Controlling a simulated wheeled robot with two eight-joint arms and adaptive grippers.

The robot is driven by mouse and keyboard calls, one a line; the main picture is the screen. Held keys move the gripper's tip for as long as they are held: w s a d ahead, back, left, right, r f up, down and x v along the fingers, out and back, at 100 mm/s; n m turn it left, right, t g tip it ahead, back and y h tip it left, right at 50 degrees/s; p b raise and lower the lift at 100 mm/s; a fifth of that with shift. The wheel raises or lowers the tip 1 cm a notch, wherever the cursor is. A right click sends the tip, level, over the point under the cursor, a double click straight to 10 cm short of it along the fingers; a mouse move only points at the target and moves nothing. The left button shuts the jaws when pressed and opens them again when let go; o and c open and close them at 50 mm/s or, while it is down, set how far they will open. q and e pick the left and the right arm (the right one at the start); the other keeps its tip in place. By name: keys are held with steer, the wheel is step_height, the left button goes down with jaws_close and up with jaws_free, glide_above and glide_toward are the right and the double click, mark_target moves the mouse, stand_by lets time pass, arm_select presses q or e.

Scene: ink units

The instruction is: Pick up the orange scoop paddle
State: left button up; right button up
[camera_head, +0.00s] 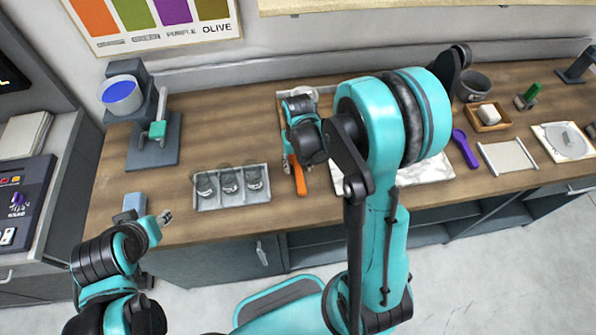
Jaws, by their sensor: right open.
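The orange scoop paddle (299,179) lies on the wooden counter (250,121), near the middle. Only its lower, handle-like part shows; the rest is hidden under my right gripper. My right gripper (297,163) is open over the upper part of the paddle, fingers pointing down. I cannot tell whether its fingers touch the paddle. My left gripper (166,217) hangs at the counter's front left edge, apart from the paddle; its jaws are too small to read.
A tray (233,205) with several glass jars stands left of the paddle. A white marbled slab (432,170) lies to the right, partly behind my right arm. A purple paddle (465,149) lies beyond it. A stand with a blue-filled cup (122,96) is at the left.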

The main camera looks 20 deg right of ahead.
mark_target(298, 170)
steer(key=shift+f, duration=0.85)
jaws_close()
steer(key=shift+r, duration=0.15)
step_height(298, 170, up, 4)
steer(key=shift+r+p, duration=0.2)
steer(key=shift+p, duration=0.5)
steer(key=w+d+r, duration=0.2)
steer(key=d+r, duration=0.1)
steer(key=d, duration=0.2)
steer(key=w+d+r+p, duration=0.1)
steer(key=w+d+r, duration=0.1)
steer(key=d, duration=0.3)
steer(key=shift+w+d+r+p, duration=0.3)
steer(key=shift+w+d+r, duration=0.05)
steer(key=shift+r, duration=0.35)
steer(key=c, duration=0.8)
jaws_free()
jaws_close()
